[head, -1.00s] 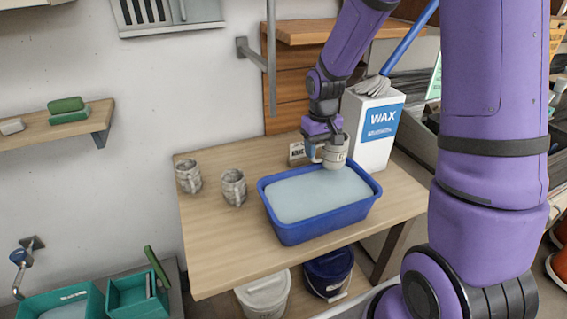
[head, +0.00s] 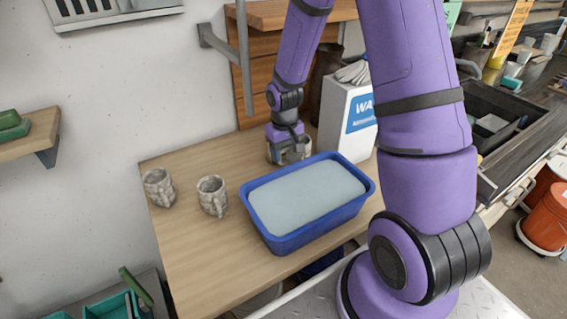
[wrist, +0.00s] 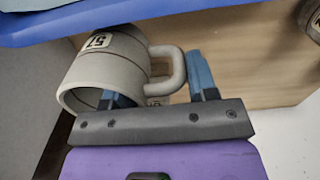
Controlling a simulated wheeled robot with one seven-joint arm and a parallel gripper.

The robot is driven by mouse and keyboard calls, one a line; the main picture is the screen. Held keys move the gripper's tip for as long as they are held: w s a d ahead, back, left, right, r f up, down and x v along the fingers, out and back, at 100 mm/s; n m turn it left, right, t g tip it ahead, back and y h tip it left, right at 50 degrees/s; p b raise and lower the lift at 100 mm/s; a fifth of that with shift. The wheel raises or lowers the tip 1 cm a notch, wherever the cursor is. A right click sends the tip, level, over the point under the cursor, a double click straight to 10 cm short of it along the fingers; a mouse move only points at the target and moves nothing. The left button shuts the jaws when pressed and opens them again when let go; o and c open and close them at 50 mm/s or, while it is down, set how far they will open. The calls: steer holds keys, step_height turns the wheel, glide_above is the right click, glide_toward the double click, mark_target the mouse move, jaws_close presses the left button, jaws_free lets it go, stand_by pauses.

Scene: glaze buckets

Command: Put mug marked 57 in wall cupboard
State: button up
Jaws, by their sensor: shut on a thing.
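The pale grey mug marked 57 (wrist: 105,65) fills the left of the wrist view, with its label (wrist: 99,41) upside down there. My gripper (wrist: 160,88) is shut on this mug, with the handle (wrist: 178,70) between its fingers. One finger is at the mug's open mouth, the other outside the handle. In the head view my gripper (head: 290,152) and the partly hidden mug (head: 304,148) are just behind the blue tub. I cannot tell whether the mug touches the table. A pale slotted wall unit (head: 110,12) is cut off at upper left; whether it is the cupboard is unclear.
The blue tub (head: 284,242) of pale liquid stands on the wooden table (head: 190,245). Two patterned mugs (head: 158,188) (head: 212,196) stand left of it. A white wax box (head: 340,112) is behind right. A metal bracket and post (head: 243,60) stand out from the wall.

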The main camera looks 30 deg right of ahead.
mark_target(285, 163)
steer(key=shift+f, duration=2.1)
steer(key=shift+f, duration=0.15)
steer(key=o, duration=1.3)
